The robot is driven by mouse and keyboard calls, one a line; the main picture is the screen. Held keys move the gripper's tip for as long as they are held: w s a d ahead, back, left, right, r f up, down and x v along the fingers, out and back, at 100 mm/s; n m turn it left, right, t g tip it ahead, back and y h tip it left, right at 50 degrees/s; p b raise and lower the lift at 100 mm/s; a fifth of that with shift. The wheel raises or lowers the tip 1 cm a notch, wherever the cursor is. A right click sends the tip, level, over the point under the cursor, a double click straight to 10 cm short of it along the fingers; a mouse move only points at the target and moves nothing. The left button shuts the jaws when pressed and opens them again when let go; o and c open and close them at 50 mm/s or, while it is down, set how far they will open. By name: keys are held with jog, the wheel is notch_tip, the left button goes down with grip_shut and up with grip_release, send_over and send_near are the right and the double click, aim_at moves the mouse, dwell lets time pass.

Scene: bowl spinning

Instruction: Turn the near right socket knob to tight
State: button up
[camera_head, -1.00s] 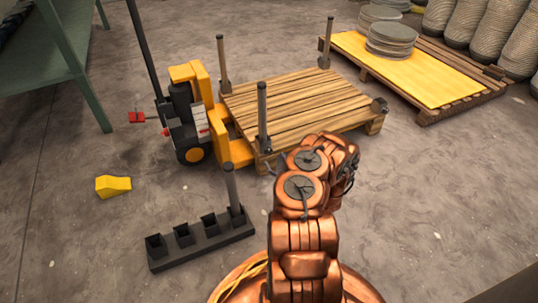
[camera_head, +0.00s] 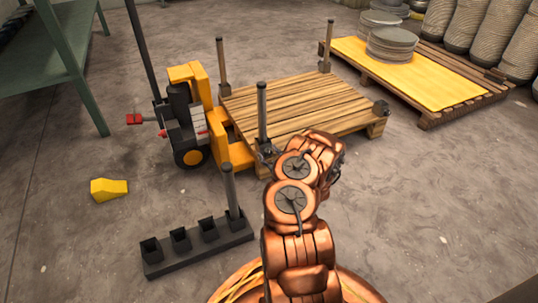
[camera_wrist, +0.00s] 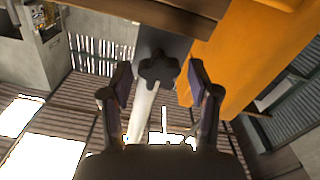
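A dark star-shaped knob (camera_wrist: 160,70) sits on a grey socket in the middle of the wrist view, with a pale post running down the picture from it. My gripper (camera_wrist: 161,82) is open, with one finger on each side of the knob and visible gaps to both. In the head view, my gripper (camera_head: 268,153) is small and partly hidden by my arm, by the pallet's near corner post (camera_head: 262,112). The wooden pallet (camera_head: 310,105) has another corner socket (camera_head: 381,107) at its right, without a post. The knob's tightness cannot be told.
A yellow pallet truck (camera_head: 236,150) stands at the pallet's left. A dark rack (camera_head: 198,250) holding one post (camera_head: 230,190) is on the floor nearer me. A yellow block (camera_head: 109,189) lies at left. A second pallet (camera_head: 430,116) carries stacked plates (camera_head: 391,44). Floor at right is clear.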

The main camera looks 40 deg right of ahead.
jog(key=c, duration=0.9)
jog(key=shift+c, duration=0.2)
jog(key=shift+r+m+p, duration=0.1)
jog(key=shift+m+p, duration=0.2)
jog(key=shift+p, duration=0.5)
jog(key=shift+r+m+p, duration=0.2)
jog(key=shift+m+p, duration=0.2)
jog(key=shift+p, duration=0.65)
jog(key=m+p, duration=0.3)
jog(key=shift+f, duration=0.1)
jog(key=m+p, duration=0.1)
jog(key=m, duration=0.3)
jog(key=shift+d+f+m+p, duration=0.1)
jog(key=shift+f+m+p, duration=0.05)
jog(key=shift+m+p, duration=0.2)
jog(key=shift+f+m, duration=0.1)
jog(key=shift+m, duration=2.05)
